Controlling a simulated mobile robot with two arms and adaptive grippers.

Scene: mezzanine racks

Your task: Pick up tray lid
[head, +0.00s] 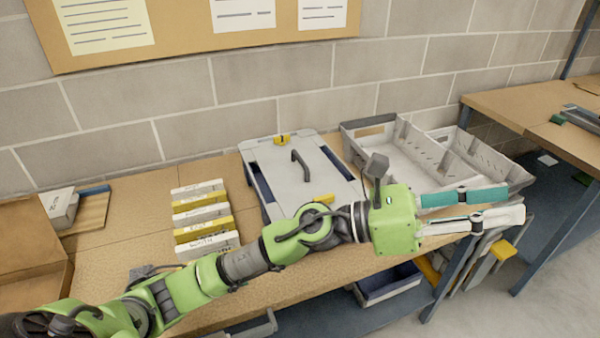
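The tray lid (283,187) is a flat grey panel with a dark raised handle (301,163). It lies on a tray with dark blue parts showing along its sides, on the wooden bench beside the wall. Yellow pieces show at its back and front edges. My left arm crosses in front and hides part of the lid's front right side. My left gripper (514,204) is to the right of the lid, apart from it, over the bench's right end. Its teal and pale fingers are spread with nothing seen between them. My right gripper is not in view.
A grey divided bin (378,130) stands right of the lid, behind my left gripper. A row of white and yellow boxes (202,212) stands left of it. A cardboard box (30,235) is at far left. Another bench (530,107) stands at right, across a gap.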

